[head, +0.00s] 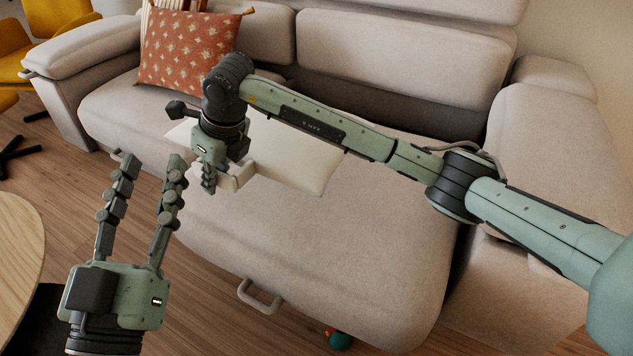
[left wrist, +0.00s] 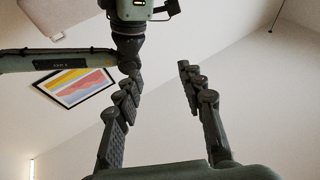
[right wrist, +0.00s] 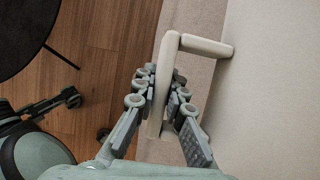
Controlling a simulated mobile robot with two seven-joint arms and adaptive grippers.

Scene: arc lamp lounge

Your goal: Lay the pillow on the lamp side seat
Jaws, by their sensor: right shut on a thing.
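A flat cream pillow (head: 290,155) with a rigid pale handle (head: 236,176) is over the sofa's seat (head: 320,245), partly hidden by my right arm. I cannot tell whether it rests on the seat. My right gripper (head: 208,182) is shut on the handle; in the right wrist view its fingers (right wrist: 160,100) close around the bar, with the pillow's pale face (right wrist: 275,95) at right. My left gripper (head: 146,160) is open and empty, left of the sofa front, fingers pointing up. Its spread fingers also show in the left wrist view (left wrist: 160,85). No lamp is visible.
A patterned orange cushion (head: 185,50) leans at the sofa's left back. A grey handle (head: 262,298) sticks out of the seat front. A small green and red object (head: 340,340) lies below it. A round wooden table (head: 18,240) stands at left, yellow chairs (head: 50,30) behind.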

